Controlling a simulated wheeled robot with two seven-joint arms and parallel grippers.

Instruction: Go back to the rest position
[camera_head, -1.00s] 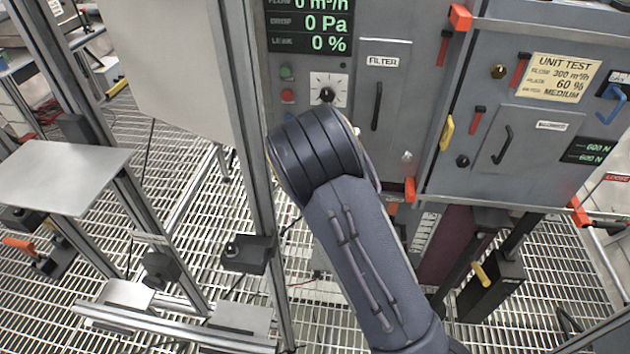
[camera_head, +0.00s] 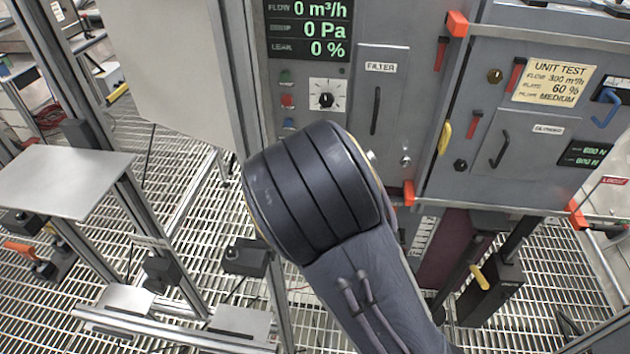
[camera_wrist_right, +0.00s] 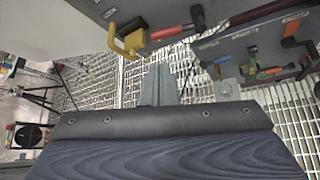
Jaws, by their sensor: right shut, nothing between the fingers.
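My right gripper (camera_wrist_right: 158,84) shows in the right wrist view, its two grey fingers together with nothing between them. Grating floor lies behind the fingertips. A yellow handle (camera_wrist_right: 128,42) on a grey panel shows just beyond and left of the fingertips; I cannot tell the exact gap. In the head view my right arm comes in from the bottom right, and its large dark joint stands in front of the cabinet. The right gripper is hidden in the head view. My left gripper is in neither view.
A grey filter cabinet (camera_head: 378,200) and a unit test panel (camera_head: 440,185) stand ahead. A metal plate (camera_head: 62,182) on an upright frame is at the left. A blue handle (camera_head: 606,108) is on the right panel. Open grating floor (camera_head: 185,150) lies between the frames.

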